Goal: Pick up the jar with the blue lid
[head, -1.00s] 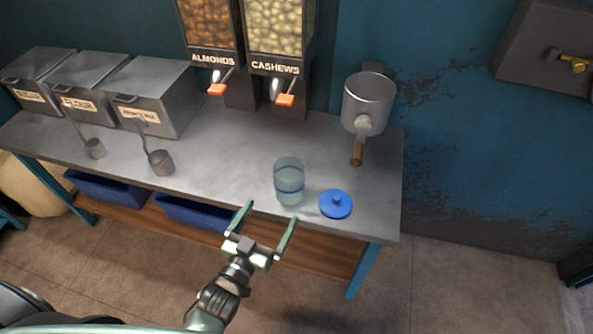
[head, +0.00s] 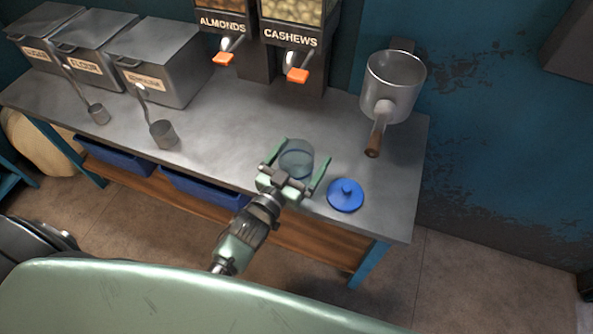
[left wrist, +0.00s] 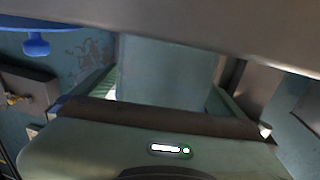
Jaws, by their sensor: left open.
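A clear glass jar (head: 297,158) stands on the grey counter near its front edge, with no lid on it. Its blue lid (head: 345,195) lies on the counter to the right of the jar. My left gripper (head: 302,150) is open, with one finger on each side of the jar. Whether the fingers touch the glass cannot be told. In the left wrist view the jar (left wrist: 165,72) fills the space between the fingers, and the blue lid (left wrist: 38,42) shows at the upper left. My right gripper is not in view.
The counter (head: 225,130) holds metal bins (head: 160,60) and scoops (head: 163,134) at the left. Nut dispensers (head: 290,38) stand behind the jar. Blue trays (head: 205,188) sit on the shelf below.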

